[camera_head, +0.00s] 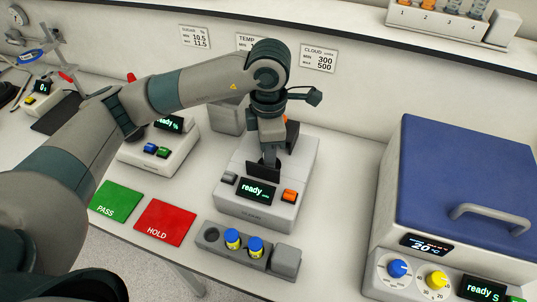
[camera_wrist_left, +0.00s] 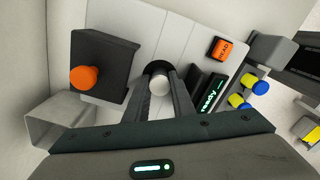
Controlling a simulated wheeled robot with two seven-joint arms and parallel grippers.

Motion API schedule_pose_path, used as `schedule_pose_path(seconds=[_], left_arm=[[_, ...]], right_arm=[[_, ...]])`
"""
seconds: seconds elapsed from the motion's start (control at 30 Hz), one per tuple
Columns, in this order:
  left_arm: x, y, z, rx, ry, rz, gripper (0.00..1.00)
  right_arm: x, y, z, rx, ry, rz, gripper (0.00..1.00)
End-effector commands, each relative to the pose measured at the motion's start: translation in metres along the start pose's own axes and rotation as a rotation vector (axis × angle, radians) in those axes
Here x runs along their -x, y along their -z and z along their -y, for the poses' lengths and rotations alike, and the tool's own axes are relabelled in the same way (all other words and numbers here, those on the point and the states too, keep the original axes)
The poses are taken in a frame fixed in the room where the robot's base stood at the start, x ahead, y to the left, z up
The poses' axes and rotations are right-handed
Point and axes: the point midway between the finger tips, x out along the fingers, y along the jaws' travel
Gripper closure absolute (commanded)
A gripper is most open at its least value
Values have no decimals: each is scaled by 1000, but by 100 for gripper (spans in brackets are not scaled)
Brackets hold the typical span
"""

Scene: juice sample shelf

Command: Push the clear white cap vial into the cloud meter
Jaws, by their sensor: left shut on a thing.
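The cloud meter (camera_head: 228,200) is a pale grey box at mid-table with a lit "ready" display and an orange button; its top also shows in the left wrist view (camera_wrist_left: 190,40). My left gripper (camera_head: 264,172) points down over it. In the left wrist view its two fingers (camera_wrist_left: 160,92) are shut on the white cap of the vial (camera_wrist_left: 159,86). The cap is right at the dark round well in the meter's top. The vial's body is hidden, so its depth in the well cannot be told. My right gripper is not in view.
A dark panel (camera_wrist_left: 110,58) with an orange knob stands beside the well. A rack (camera_head: 210,246) with blue-capped yellow vials is in front of the meter. Green PASS (camera_head: 117,201) and red HOLD (camera_head: 166,221) mats lie left; a blue-lidded machine (camera_head: 465,170) stands right.

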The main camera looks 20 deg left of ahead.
Motion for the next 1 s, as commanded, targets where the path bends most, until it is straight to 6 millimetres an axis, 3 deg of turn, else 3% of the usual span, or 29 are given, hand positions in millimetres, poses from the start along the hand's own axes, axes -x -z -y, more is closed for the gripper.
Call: schedule_pose_path(seconds=[0.1,0.13,0.2,0.77,1.0], left_arm=[[-7,2,4,-3,12,-10,100],[-7,2,4,-3,12,-10,70],[-7,2,4,-4,12,-11,56],[-7,0,6,-10,15,-8,56],[6,0,5,-8,12,-5,56]], right_arm=[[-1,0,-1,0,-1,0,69],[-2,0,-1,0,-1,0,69],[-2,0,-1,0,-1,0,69],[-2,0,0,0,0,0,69],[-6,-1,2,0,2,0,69]])
